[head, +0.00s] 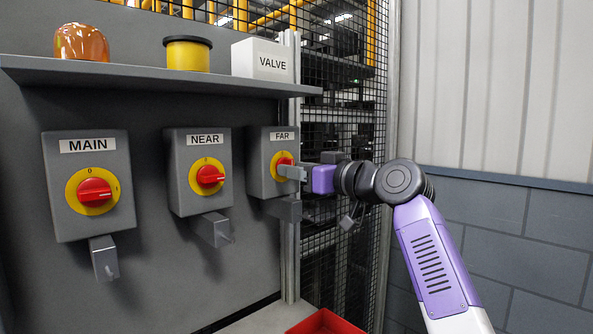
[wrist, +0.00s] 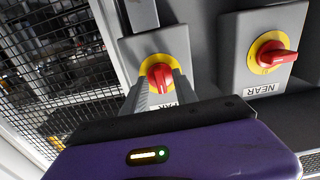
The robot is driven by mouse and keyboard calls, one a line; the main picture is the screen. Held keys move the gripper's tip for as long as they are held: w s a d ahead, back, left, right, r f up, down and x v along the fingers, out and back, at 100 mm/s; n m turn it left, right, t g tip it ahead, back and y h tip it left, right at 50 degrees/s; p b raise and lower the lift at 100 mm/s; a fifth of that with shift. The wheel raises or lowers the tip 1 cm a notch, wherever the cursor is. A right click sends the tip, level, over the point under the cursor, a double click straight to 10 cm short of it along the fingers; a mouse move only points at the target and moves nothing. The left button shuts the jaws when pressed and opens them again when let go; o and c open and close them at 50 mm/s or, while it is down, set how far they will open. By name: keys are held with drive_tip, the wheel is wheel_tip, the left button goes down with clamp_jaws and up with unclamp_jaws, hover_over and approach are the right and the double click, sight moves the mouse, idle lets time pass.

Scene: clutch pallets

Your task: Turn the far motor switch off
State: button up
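The far motor switch is a grey box (head: 257,185) labelled FAR, with a red handle (head: 283,161) on a yellow disc. My gripper (head: 288,172) is at its front, fingertips partly covering the handle in the head view. In the wrist view, the red handle (wrist: 160,77) sits between my two fingers (wrist: 161,86), one on each side. Its long side runs roughly up and down there, unlike the NEAR handle (wrist: 275,55), which lies sideways. I cannot tell whether the fingers press on the handle. Its dial marks are hidden.
The NEAR switch (head: 208,176) and MAIN switch (head: 93,191) are to the left, handles pointing sideways. A shelf (head: 150,75) above holds an orange dome (head: 81,42), a yellow cylinder (head: 188,54) and a VALVE box (head: 262,60). Mesh fencing (head: 340,90) stands right of the panel; a red tray (head: 325,322) lies below.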

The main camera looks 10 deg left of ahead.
drive_tip(key=b+v, duration=0.1)
drive_tip(key=v, duration=0.7)
idle(0.4)
